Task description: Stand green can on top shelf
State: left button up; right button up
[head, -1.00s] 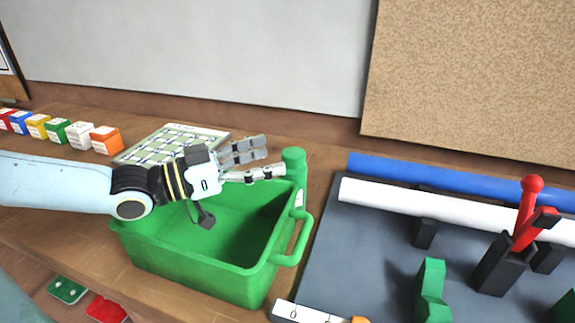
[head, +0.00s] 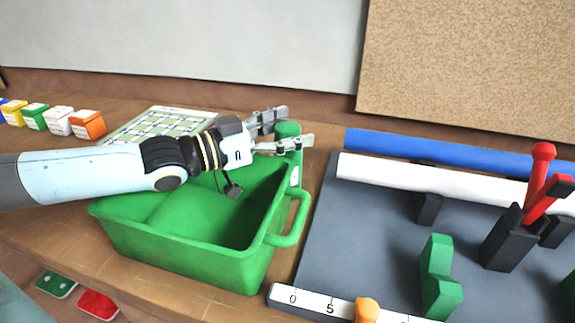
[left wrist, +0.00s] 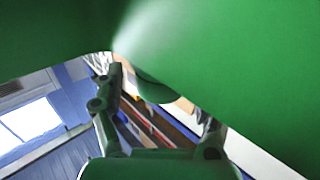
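The green can (head: 288,132) stands on the bench behind the right rear corner of the green bin; its lower part is hidden. My left gripper (head: 281,130) reaches over the bin, its two fingers apart, one on the far side of the can and one on the near side. I cannot tell whether either finger touches it. In the left wrist view, the two fingers of my left gripper (left wrist: 165,95) are spread, with a rounded green piece between them, probably the can. My right gripper is not in view. No shelf is recognisable.
The green bin (head: 180,255) sits under my left wrist, its handle at right. A grey board (head: 360,240) with blue and white rolls (head: 450,190), green blocks (head: 438,270) and a black holder with red handles lies right.

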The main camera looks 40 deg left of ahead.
pick_arm(q)
grip_shut()
